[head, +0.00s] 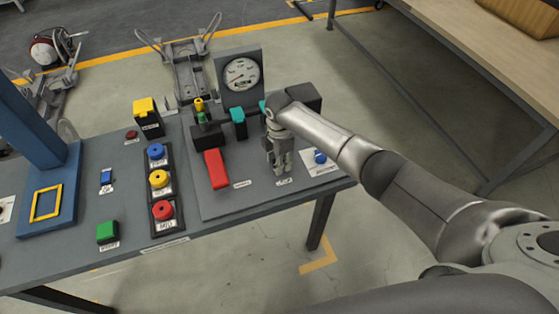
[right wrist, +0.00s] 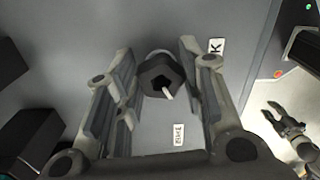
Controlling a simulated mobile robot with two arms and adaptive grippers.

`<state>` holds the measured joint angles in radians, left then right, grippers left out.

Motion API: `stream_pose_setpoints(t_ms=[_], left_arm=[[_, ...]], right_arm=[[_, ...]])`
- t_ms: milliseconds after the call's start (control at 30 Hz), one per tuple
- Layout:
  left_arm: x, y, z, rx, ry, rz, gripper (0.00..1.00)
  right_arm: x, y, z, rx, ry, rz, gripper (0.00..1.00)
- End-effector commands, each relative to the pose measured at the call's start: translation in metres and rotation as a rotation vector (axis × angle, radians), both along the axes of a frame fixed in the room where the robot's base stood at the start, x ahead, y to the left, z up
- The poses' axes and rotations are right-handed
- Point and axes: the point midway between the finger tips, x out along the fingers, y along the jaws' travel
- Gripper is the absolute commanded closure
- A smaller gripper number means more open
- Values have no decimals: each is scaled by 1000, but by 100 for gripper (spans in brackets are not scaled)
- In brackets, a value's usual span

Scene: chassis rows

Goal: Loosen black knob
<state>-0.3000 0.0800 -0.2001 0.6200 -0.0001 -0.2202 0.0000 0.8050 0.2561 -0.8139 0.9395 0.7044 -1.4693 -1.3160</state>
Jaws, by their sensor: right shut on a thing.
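The black knob (right wrist: 160,75) stands on the grey panel (right wrist: 110,25) between the two fingers of my right gripper (right wrist: 157,72) in the right wrist view. A thin pale pointer shows on its face. The right gripper is shut on the knob. My left gripper (right wrist: 275,113) shows small at the right of the right wrist view, away from the panel, with its fingers apart and nothing between them.
On the bench left of the right gripper are a red lever (head: 216,169), a round gauge (head: 241,75) and a column of blue, yellow and red buttons (head: 160,180). A blue knob (head: 320,157) sits close on the right. A wooden-topped table (head: 480,45) stands at upper right.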

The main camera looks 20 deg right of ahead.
Motion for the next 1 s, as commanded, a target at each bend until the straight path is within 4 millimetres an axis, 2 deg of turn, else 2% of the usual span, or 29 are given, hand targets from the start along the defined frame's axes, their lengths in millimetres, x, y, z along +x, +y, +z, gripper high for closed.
stream_pose_setpoints(t_ms=[600,633,800,1000], left_arm=[[0,0,-2,0,0,0,60],[0,0,-2,0,0,0,60],[0,0,-2,0,0,0,60],[0,0,-1,0,0,0,60]], right_arm=[[-4,0,-5,-2,12,47,87],[-4,0,-5,-2,12,47,62],[-3,0,-4,-2,9,46,41],[-2,0,-2,-1,5,46,41]])
